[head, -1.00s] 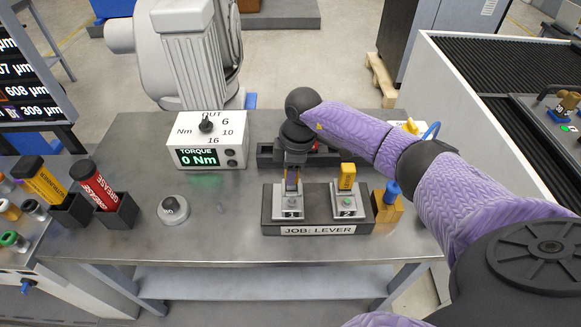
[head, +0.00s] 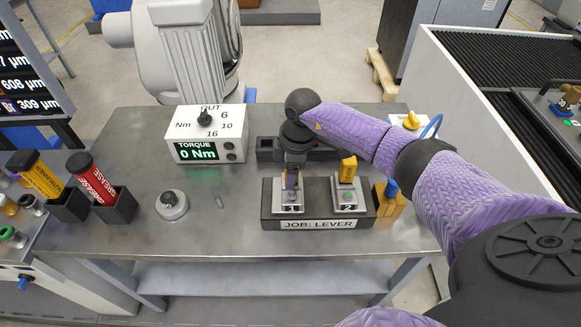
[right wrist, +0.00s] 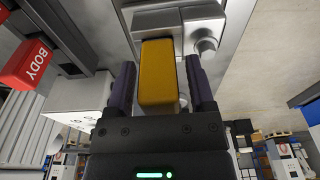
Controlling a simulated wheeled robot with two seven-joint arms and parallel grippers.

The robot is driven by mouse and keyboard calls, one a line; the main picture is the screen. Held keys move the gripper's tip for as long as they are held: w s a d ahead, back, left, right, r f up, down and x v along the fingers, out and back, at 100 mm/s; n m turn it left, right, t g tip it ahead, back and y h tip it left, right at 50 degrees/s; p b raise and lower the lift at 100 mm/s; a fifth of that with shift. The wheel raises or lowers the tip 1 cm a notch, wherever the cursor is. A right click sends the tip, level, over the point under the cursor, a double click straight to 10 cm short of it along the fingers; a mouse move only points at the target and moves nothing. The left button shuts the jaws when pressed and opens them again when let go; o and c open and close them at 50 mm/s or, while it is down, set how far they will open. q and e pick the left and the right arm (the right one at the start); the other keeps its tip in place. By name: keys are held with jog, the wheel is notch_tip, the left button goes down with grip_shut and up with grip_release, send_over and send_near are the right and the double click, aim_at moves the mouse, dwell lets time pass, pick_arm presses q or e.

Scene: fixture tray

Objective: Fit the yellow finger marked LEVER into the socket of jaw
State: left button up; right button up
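A fixture tray (head: 268,219) labelled JOB: LEVER carries jaw 1 (head: 290,208) and jaw 2 (head: 347,207). A yellow finger (head: 348,169) stands upright at jaw 2. My right gripper (head: 291,182) is down over jaw 1. In the right wrist view, another yellow finger (right wrist: 158,80) lies between the purple fingertips of my right gripper (right wrist: 162,80), with a slim gap showing beside it, so the gripper looks open around it. How deep this finger sits in the jaw is hidden, and no LEVER marking is readable. My left gripper is not in view.
A torque box (head: 204,135) reading 0 Nm stands at the back left. A round grey knob (head: 172,205) and red and yellow tubes in black holders (head: 117,208) are at left. An orange block (head: 389,207) with a blue-handled piece stands right of the tray.

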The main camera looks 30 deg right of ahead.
jog(key=shift+o, duration=0.5)
jog(key=shift+r, duration=0.1)
jog(key=r, duration=0.3)
jog(key=r+p, duration=0.1)
jog(key=r, duration=0.2)
jog(key=d+r, duration=0.1)
jog(key=r, duration=0.2)
jog(key=shift+s+r+p, duration=0.25)
jog(key=shift+s+p, duration=0.05)
jog(key=shift+p, duration=0.1)
jog(key=shift+d+r, duration=0.1)
